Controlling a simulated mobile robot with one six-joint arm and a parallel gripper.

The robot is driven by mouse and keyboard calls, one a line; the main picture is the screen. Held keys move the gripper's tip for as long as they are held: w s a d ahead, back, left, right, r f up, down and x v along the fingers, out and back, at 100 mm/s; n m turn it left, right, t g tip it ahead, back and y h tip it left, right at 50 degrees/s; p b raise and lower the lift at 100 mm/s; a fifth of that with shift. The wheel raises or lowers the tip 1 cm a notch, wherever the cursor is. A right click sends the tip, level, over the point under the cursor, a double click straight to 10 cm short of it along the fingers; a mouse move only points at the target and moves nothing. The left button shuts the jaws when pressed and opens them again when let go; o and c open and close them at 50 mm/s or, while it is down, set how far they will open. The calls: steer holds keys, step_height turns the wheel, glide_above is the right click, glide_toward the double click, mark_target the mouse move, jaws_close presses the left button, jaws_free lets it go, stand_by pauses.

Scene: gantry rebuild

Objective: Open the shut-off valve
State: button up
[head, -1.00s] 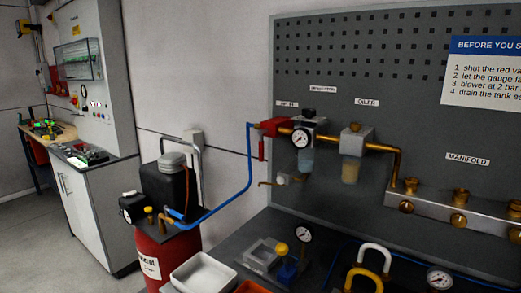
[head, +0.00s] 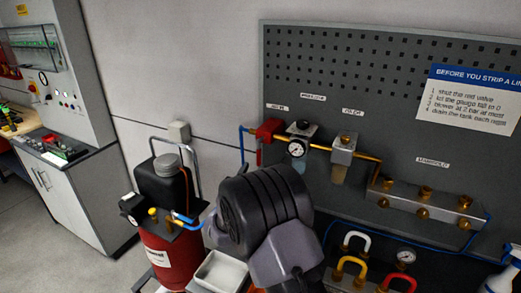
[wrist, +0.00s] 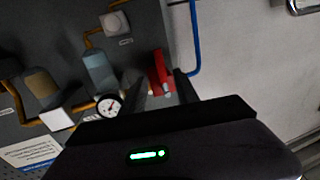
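The shut-off valve (head: 268,129) is red and sits at the left end of the brass pipe on the grey panel, where the blue hose joins. In the wrist view the red valve (wrist: 159,68) shows beyond my gripper (wrist: 160,84), roughly between its two dark fingers. The fingers stand apart with a gap, and nothing is seen held. I cannot tell how near they are to the valve. In the head view my dark arm covers the area below the valve and hides my fingertips.
A round pressure gauge (head: 297,149) and filter units sit right of the valve. A red compressor (head: 165,250) stands at left, a white tray (head: 222,270) below. The blue hose (wrist: 194,40) runs close to the valve.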

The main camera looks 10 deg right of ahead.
mark_target(259, 154)
steer(key=x, duration=1.1)
steer(key=shift+w, duration=0.15)
jaws_close()
steer(key=shift+f, duration=0.1)
stand_by(0.8)
